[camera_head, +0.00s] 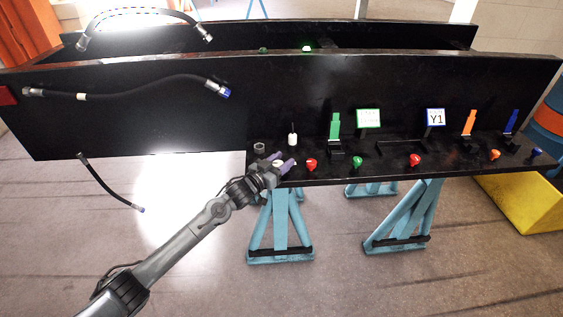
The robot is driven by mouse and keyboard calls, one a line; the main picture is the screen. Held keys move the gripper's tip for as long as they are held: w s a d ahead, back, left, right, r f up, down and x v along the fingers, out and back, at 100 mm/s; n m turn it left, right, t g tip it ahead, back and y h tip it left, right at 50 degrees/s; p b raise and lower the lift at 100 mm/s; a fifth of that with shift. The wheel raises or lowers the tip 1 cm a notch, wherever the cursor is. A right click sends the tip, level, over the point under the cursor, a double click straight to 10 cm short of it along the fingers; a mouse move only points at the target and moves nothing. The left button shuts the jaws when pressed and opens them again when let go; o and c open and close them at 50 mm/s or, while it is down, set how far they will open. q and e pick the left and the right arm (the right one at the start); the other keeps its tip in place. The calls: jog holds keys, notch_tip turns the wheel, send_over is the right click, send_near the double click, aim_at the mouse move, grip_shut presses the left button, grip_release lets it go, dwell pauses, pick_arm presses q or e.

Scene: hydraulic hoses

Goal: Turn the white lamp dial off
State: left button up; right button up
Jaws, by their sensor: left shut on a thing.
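My left gripper (279,164) is at the front left end of the black bench shelf (330,174). It is shut on a small pale knob, the white dial (277,162), which shows only partly between the purple-tipped fingers. A small white lamp (292,139) stands upright on the shelf just behind the gripper. My right gripper is not in view.
A red knob (311,164) sits close right of my gripper. A green knob (357,162), another red knob (414,160), an orange knob (494,155) and a blue knob (537,153) follow. Levers and signs stand behind. Hoses hang at the left.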

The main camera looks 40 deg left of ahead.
pick_arm(q)
jog(key=n+y+p, duration=0.1)
jog(key=y, duration=0.1)
jog(key=shift+r+n+y, duration=0.15)
jog(key=shift+n+y, duration=0.15)
jog(key=n+y+p, duration=0.1)
jog(key=n+y, duration=0.1)
jog(key=y, duration=0.1)
jog(key=shift+a+g+p, duration=0.15)
jog(key=shift+g+p, duration=0.15)
jog(key=n+y, duration=0.1)
jog(key=y, duration=0.1)
jog(key=n+g+y, duration=0.1)
jog(key=shift+a+n+g+y, duration=0.2)
jog(key=shift+n+g+y, duration=0.1)
jog(key=shift+y, duration=0.1)
jog(key=shift+s+a+n+g+y, duration=0.1)
jog(key=shift+a+n+g+y, duration=0.05)
jog(key=shift+n+g+y, duration=0.6)
jog(key=shift+s+a+n+g+y, duration=0.15)
jog(key=shift+n+g+y, duration=0.3)
jog(key=shift+y, duration=0.5)
jog(key=o, duration=1)
jog(key=shift+c, duration=0.2)
